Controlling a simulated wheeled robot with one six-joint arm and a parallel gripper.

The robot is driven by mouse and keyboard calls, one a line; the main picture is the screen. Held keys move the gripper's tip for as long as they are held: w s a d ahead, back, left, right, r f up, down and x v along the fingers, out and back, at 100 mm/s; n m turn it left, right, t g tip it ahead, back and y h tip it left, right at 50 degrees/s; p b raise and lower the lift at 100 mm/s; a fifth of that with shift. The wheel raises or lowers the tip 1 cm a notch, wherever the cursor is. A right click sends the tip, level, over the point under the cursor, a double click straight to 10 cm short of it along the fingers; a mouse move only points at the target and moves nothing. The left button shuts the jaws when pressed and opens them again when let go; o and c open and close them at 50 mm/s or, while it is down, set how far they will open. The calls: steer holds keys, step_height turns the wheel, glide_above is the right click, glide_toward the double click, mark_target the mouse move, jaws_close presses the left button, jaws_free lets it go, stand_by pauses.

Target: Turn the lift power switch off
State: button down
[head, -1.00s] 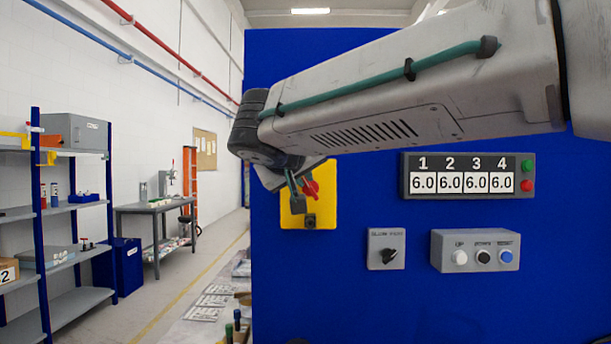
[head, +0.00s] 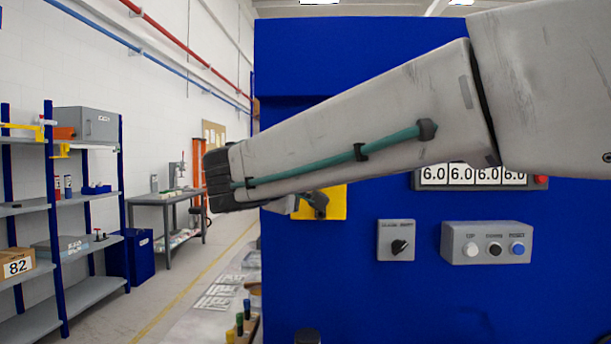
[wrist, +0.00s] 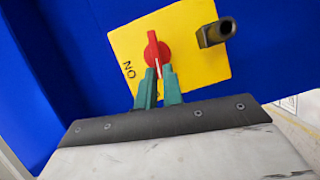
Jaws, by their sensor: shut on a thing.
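The lift power switch is a red knob (wrist: 152,48) on a yellow plate (wrist: 190,25), seen in the wrist view. A white mark shows on the knob's lower part, and lettering that looks like an upside-down "ON" stands on the plate beside it. My gripper (wrist: 159,74) has its two green fingers closed on the lower part of the knob. A dark peg (wrist: 216,33) sticks out of the plate to the right of the knob. In the head view my arm covers the knob, and only part of the yellow plate (head: 338,201) shows.
The blue panel carries a selector box (head: 396,240), a box with white, black and blue buttons (head: 486,242) and a display reading 6.0 (head: 472,176), partly behind my arm.

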steer(key=shift+f+n+t, duration=0.25)
steer(key=shift+n+t, duration=0.05)
steer(key=shift+n, duration=0.4)
steer(key=c, duration=1.5)
jaws_free()
steer(key=v, duration=0.7)
steer(key=shift+s+a+f, duration=0.1)
steer(key=shift+s+a, duration=0.2)
steer(key=shift+s, duration=0.05)
